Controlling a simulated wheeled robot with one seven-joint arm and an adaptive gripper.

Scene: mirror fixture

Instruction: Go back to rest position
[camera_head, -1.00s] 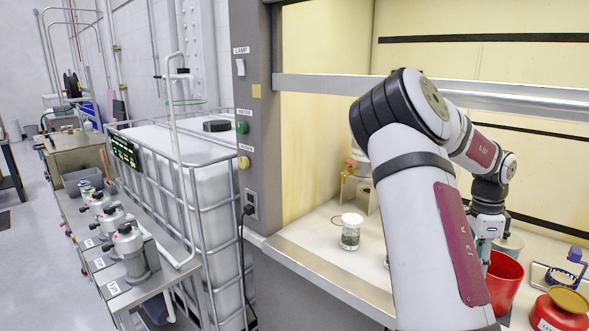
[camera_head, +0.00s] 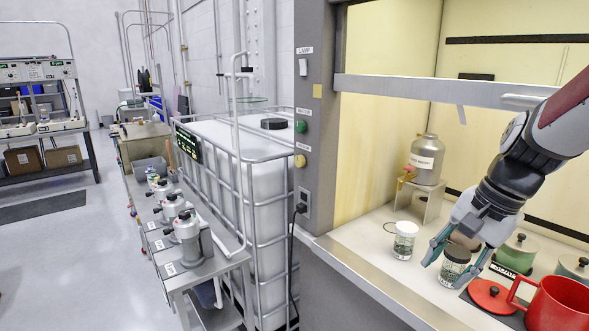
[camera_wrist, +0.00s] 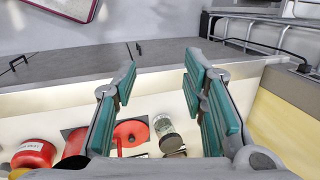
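My gripper (camera_head: 447,265) reaches in from the right over the fume hood bench in the head view. In the wrist view my gripper (camera_wrist: 160,72) has its teal fingers spread wide, with nothing held between them. A dark-lidded glass jar (camera_head: 452,271) shows beside and partly behind the fingers in the head view. In the wrist view the jar (camera_wrist: 166,132) is on the bench beyond the fingers, apart from them. My arm is bent, with the wrist leaning down to the left.
A white-lidded jar (camera_head: 404,240) stands left of my gripper. A red mug (camera_head: 560,305), red lid (camera_head: 490,294) and green pot (camera_head: 515,254) are close on the right. A metal canister (camera_head: 426,160) stands behind. The hood's sash bar (camera_head: 430,90) crosses above.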

